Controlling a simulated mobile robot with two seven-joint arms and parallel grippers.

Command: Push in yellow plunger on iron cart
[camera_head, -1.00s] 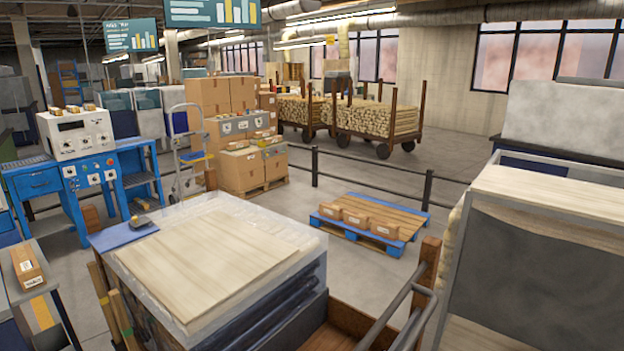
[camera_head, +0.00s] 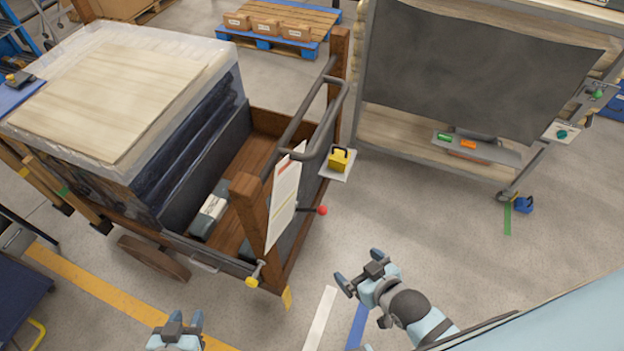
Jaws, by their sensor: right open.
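The cart (camera_head: 247,190) at left centre has wooden posts, a plank floor and a dark metal handle bar. A yellow plunger (camera_head: 252,281) on a short grey rod sticks out at its lower front corner, by the post foot. My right gripper (camera_head: 359,269) is open and empty, right of the plunger and clear of the cart. My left gripper (camera_head: 184,318) is at the bottom edge, left of and below the plunger, partly cut off. Its finger gap is unclear. Neither gripper touches the plunger.
A red-knobbed lever (camera_head: 322,210), a hanging paper sheet (camera_head: 286,195) and a yellow block on a plate (camera_head: 339,160) are on the cart's front end. A grey rack (camera_head: 460,75) stands at the right. Floor between the cart and rack is free.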

